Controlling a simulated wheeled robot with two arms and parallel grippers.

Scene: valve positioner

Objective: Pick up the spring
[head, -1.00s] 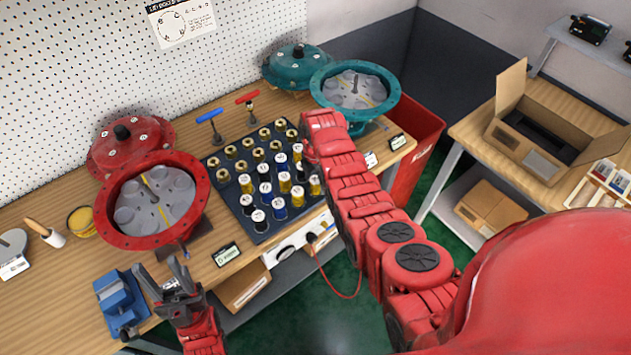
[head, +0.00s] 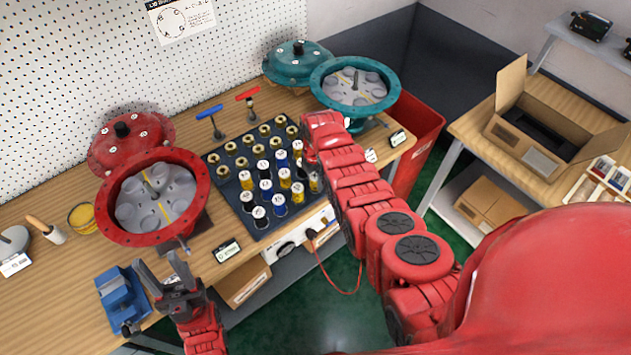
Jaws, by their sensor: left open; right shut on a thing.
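The dark tray (head: 222,200) on the bench holds several upright springs with white or dark tops and yellow, blue or dark sides, such as a yellow one (head: 246,180) at the left. My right arm reaches over the tray's right side. My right gripper (head: 312,170) is small and mostly hidden by its own arm, low at the tray's right edge. It is shut on a spring (head: 314,183) there, partly hidden. My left gripper (head: 163,270) is open and empty, in front of the red housing (head: 203,200) and beside the blue vise (head: 116,297).
Brass rings (head: 242,163) fill the tray's back rows. Blue (head: 209,111) and red (head: 247,94) T-handles stand behind it. A teal housing (head: 385,98) is at the back right, above a red bin (head: 425,125). An open carton (head: 510,138) sits on the right table.

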